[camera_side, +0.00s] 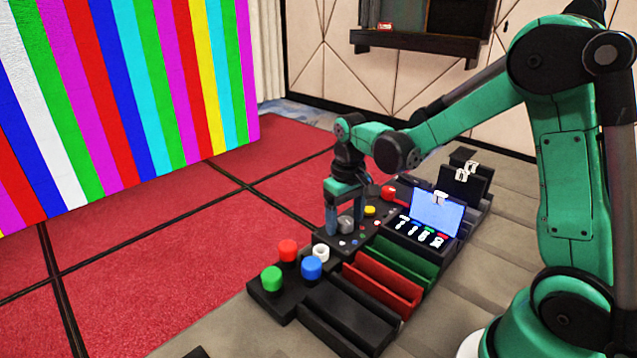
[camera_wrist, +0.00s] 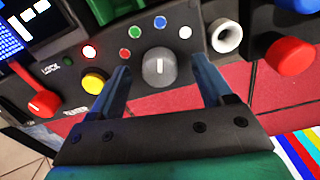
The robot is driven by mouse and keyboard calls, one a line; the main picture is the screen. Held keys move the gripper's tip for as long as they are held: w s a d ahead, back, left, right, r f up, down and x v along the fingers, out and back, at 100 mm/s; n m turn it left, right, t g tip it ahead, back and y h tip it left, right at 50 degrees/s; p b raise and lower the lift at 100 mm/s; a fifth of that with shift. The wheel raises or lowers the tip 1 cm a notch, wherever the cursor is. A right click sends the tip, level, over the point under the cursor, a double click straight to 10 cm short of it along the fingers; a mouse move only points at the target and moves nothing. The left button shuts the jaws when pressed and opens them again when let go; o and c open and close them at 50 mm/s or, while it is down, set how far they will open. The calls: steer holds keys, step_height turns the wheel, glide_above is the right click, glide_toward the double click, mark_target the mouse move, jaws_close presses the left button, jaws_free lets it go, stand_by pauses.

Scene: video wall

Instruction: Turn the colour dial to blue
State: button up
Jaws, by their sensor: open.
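The colour dial (camera_wrist: 159,67) is a grey round knob on a dark panel, ringed by small dots: red (camera_wrist: 125,53), green (camera_wrist: 135,31), blue (camera_wrist: 160,22) and white (camera_wrist: 185,32). A short pale mark shows on its face, roughly in line with the blue dot; I cannot tell which end points. My gripper (camera_wrist: 160,64) is open, with one finger on each side of the dial and a gap showing on both sides. In the side view the dial (camera_side: 345,224) is beside my lowered gripper (camera_side: 338,228).
A yellow button (camera_wrist: 94,82) and a red lever (camera_wrist: 43,103) are left of the dial. A white ring socket (camera_wrist: 225,36) and a red knob (camera_wrist: 290,56) are right. Green (camera_side: 271,279) and blue (camera_side: 311,267) knobs stand in front. A striped video wall (camera_side: 120,90) stands behind.

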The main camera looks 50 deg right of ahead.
mark_target(345, 222)
steer(key=shift+r, duration=2.7)
steer(key=shift+s+a+r, duration=0.2)
steer(key=shift+a, duration=0.05)
steer(key=s+a+r+n+t, duration=0.1)
steer(key=s+a+r+t, duration=0.1)
steer(key=s+a+t, duration=0.4)
steer(key=shift+s+a+r+n+t, duration=0.25)
steer(key=shift+a+n+t, duration=0.15)
steer(key=shift+a+t, duration=0.15)
steer(key=shift+c, duration=0.2)
